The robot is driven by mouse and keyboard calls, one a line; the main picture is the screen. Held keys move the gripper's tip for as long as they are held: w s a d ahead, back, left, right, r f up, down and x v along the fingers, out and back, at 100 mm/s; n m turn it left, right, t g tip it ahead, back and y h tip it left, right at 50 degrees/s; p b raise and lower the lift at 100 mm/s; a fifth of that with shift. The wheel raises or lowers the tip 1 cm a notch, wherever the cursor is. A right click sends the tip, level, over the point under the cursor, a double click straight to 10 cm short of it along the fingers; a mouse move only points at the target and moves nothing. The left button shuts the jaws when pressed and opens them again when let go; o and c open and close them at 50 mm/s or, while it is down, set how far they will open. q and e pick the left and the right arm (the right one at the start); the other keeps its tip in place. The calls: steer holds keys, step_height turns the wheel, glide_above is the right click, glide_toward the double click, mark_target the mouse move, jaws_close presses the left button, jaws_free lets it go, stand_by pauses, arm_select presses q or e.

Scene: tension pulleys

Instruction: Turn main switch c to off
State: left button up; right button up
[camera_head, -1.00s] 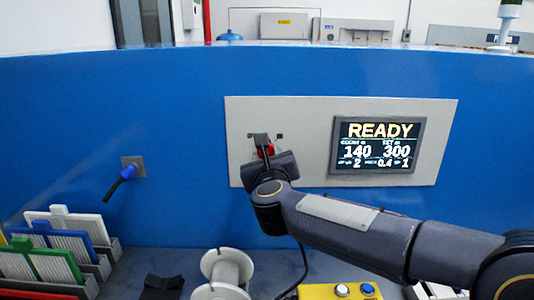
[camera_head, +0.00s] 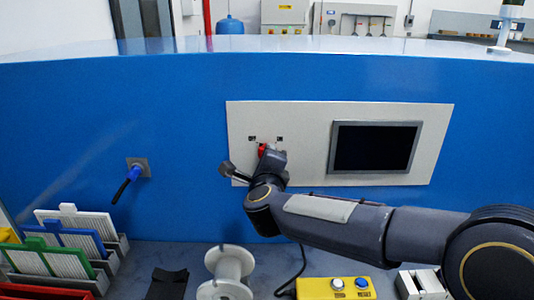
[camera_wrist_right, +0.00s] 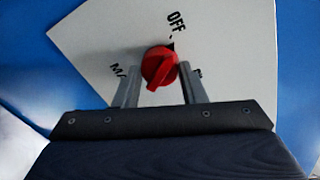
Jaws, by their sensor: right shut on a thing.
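The red rotary main switch (camera_head: 263,149) sits on the left part of the light grey panel (camera_head: 300,120) on the blue wall. In the right wrist view the red knob (camera_wrist_right: 160,67) lies between the fingers of my right gripper (camera_wrist_right: 160,85), which is shut on it. The "OFF" label shows beyond the knob, with a small dark mark between label and knob. Other lettering is partly hidden by the fingers. In the head view my right gripper (camera_head: 262,160) is at the switch, tilted. The display (camera_head: 375,147) on the panel is black. My left gripper is not in view.
A black-handled blue lever (camera_head: 127,182) is on the wall at left. Below are a rack of coloured cards (camera_head: 70,240), a white spool (camera_head: 230,268) and a yellow button box (camera_head: 337,288). The wall right of the panel is clear.

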steer(key=shift+n+p, duration=0.4)
steer(key=shift+n, duration=0.5)
steer(key=shift+f, duration=0.1)
steer(key=o, duration=1)
steer(key=shift+s, duration=0.1)
steer(key=shift+s+r+b, duration=0.2)
steer(key=shift+s+b, duration=0.25)
steer(key=shift+s, duration=1.45)
steer(key=shift+s+r+b, duration=0.15)
steer(key=shift+s+b, duration=0.25)
steer(key=shift+s, duration=1.5)
